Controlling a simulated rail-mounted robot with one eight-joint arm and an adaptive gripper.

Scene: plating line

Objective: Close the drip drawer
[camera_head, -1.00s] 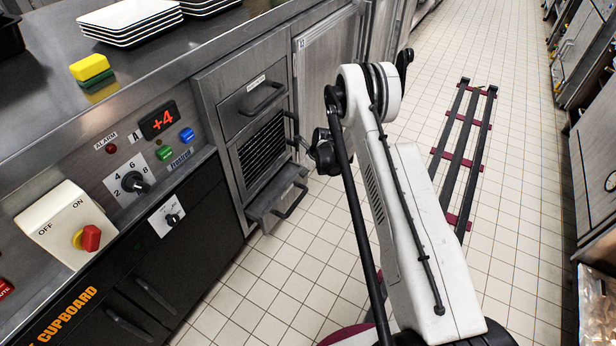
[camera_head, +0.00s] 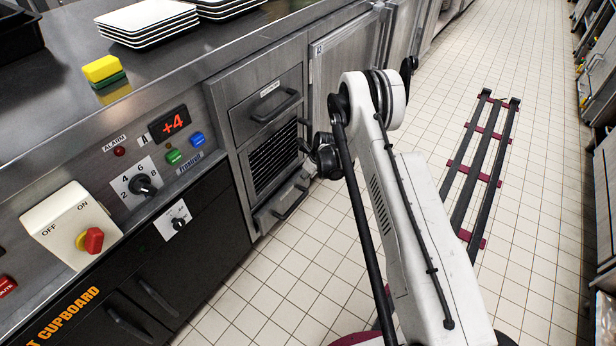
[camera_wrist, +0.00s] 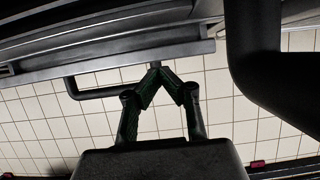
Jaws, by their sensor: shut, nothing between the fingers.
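The drip drawer (camera_head: 270,216) is the low metal drawer under the vent grille in the head view, with a dark bar handle (camera_head: 291,204). In the head view my wrist hides most of the gripper.
Above the drip drawer are a vent grille (camera_head: 272,160) and an upper drawer (camera_head: 266,104) with a handle. A control panel with a selector knob (camera_head: 142,185) is to the left. Floor before the drawer is clear.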

